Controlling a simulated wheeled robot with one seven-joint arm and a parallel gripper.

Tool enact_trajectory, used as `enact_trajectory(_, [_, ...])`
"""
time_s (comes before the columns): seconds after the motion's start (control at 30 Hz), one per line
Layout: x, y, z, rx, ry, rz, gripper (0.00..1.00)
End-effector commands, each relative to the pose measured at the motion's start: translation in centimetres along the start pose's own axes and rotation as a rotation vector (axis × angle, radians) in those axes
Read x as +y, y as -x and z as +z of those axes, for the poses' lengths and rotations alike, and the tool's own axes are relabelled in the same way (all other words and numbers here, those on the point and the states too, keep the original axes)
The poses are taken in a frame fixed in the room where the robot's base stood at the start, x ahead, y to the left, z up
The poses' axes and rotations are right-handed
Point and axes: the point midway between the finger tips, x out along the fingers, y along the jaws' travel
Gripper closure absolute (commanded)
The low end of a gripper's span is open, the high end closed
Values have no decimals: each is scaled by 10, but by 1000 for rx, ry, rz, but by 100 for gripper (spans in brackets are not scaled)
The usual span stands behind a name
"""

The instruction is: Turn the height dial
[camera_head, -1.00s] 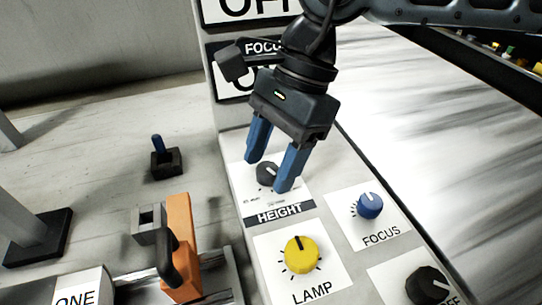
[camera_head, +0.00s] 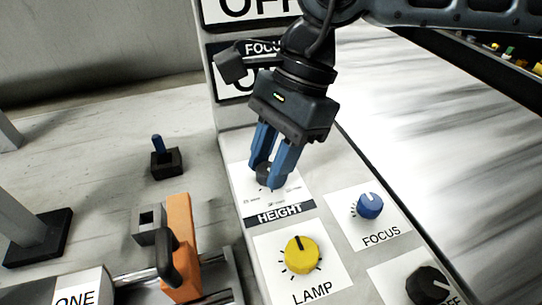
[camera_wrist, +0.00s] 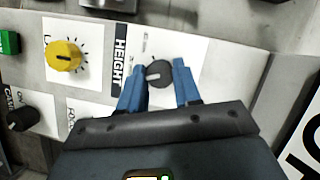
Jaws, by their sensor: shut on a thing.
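The height dial is a small dark grey knob with a light pointer line, on a white card labelled HEIGHT. In the wrist view the height dial (camera_wrist: 159,73) sits between the two blue fingers. In the head view the dial (camera_head: 263,174) is partly hidden behind the fingers. My gripper (camera_head: 272,178) is over the card with one finger on each side of the dial, shut on it. It also shows in the wrist view (camera_wrist: 161,76).
A yellow LAMP dial (camera_head: 301,255), a blue FOCUS dial (camera_head: 370,206) and a black dial (camera_head: 428,285) stand nearby on the same panel. An orange block with a black handle (camera_head: 181,250) and a small blue-tipped toggle (camera_head: 159,150) are to the left.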

Motion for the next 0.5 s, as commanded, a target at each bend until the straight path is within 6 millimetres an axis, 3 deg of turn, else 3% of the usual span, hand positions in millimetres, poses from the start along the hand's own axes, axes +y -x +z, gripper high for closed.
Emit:
enact_trajectory(0.27, [1, -3, -1, 0, -72, -31, 98])
enact_trajectory(0.5, [2, -5, -2, 2, -236, -101, 98])
